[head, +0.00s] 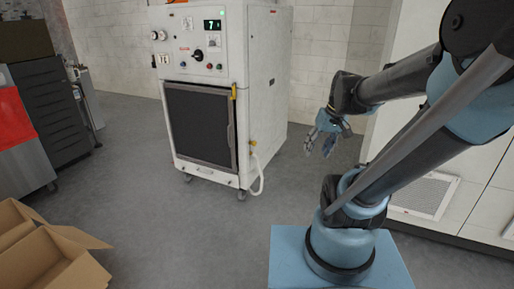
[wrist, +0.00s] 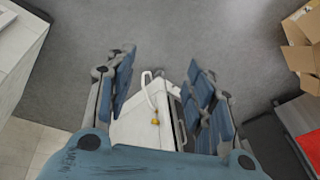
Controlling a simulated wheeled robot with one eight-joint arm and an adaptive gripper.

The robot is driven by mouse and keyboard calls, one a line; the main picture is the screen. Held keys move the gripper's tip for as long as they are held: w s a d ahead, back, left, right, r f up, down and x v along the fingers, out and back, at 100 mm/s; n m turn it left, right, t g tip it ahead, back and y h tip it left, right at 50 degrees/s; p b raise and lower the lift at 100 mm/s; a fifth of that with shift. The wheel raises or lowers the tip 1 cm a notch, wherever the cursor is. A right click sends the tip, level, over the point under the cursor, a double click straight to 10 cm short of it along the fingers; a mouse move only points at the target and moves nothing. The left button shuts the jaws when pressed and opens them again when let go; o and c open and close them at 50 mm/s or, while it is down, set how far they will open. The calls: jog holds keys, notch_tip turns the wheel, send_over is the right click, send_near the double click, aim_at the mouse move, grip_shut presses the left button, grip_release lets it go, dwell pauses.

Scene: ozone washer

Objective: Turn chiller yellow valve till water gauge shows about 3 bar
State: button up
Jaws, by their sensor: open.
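The chiller (head: 268,85) is a white wheeled cabinet with a dark front grille, left of centre in the head view. A small yellow valve (head: 252,144) sits low on its right side, above a white hose. The valve also shows in the wrist view (wrist: 155,122), between the finger bases. My gripper (head: 319,147) is open and empty, pointing down, right of the chiller and apart from the valve. Its blue-padded fingers (wrist: 162,70) spread wide in the wrist view.
The white hose (head: 259,175) loops down beside the chiller near the floor. An open cardboard box (head: 62,268) lies at front left, with a red-topped cabinet (head: 12,120) behind it. White cabinets stand at right. The grey floor before the chiller is clear.

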jog(key=w+a+r+n+y, duration=0.1)
jog(key=w+a+n+y, duration=0.15)
jog(key=w, duration=0.85)
jog(key=w+a+r+n+y, duration=0.15)
jog(key=w+a, duration=0.25)
jog(key=w, duration=0.6)
jog(key=w+a+f+n+t+y, duration=0.1)
jog(key=w+a+f+y, duration=0.15)
jog(key=w, duration=0.65)
jog(key=w+a+f+n+y, duration=0.1)
jog(key=w+f+n, duration=0.15)
jog(key=w, duration=0.55)
jog(key=w+a+f+n+t+y, duration=0.15)
jog(key=w+f+y, duration=0.25)
jog(key=w+f, duration=0.85)
jog(key=n+t+y, duration=0.1)
jog(key=n+y, duration=0.2)
jog(key=n, duration=0.1)
send_near(254, 144)
jog(key=w+x, duration=0.1)
jog(key=x, duration=0.8)
jog(key=shift+w+d+f, duration=0.25)
jog(key=shift+d+f, duration=0.05)
jog(key=shift+f, duration=0.15)
